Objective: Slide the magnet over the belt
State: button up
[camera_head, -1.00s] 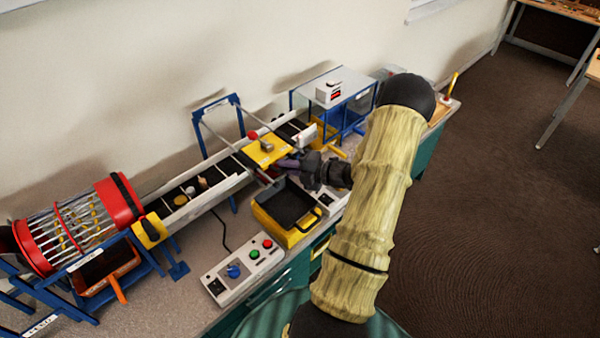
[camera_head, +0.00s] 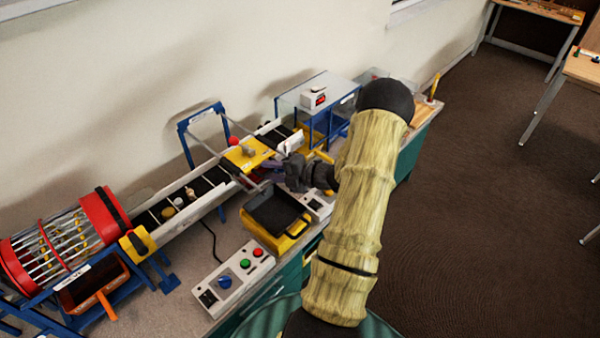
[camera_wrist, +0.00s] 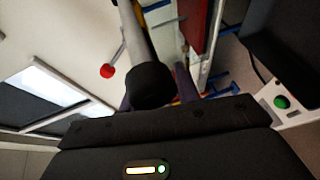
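The magnet unit shows in the head view as a yellow plate (camera_head: 248,154) with a small grey block on top, lying across the belt's rails. A red ball knob (camera_head: 233,141) is at its wall side; it also seems to show in the wrist view (camera_wrist: 107,71). The dark belt (camera_head: 205,187) slopes up from lower left and carries a few small items. My gripper (camera_head: 276,169) is at the plate's near side. In the wrist view a grey bar with a black rounded end (camera_wrist: 150,85) lies between my purple fingers (camera_wrist: 158,98). Their grip on it is partly hidden.
A yellow bin with a black inside (camera_head: 290,232) stands below my gripper. A control box (camera_head: 232,281) with buttons is in front. A red drum (camera_head: 60,240) is at left, a blue-framed clear box (camera_head: 340,92) behind right. A blue arch (camera_head: 184,138) stands wall-side.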

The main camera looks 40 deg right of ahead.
jog(key=b+v, duration=0.2)
jog(key=v, duration=1.4)
jog(key=shift+s+d, duration=0.15)
jog(key=shift+s, duration=0.1)
jog(key=shift+f, duration=0.1)
jog(key=shift+c, duration=0.3)
jog(key=a+r+m+g+h, duration=0.2)
jog(key=a+m+g, duration=0.3)
jog(key=a+m, duration=0.6)
jog(key=a+r+m+g+h, duration=0.2)
jog(key=a+m+g+h, duration=0.3)
jog(key=a+m, duration=0.6)
jog(key=shift+s+a+m+g, duration=0.35)
jog(key=shift+a+g, duration=0.25)
jog(key=shift+a, duration=4.65)
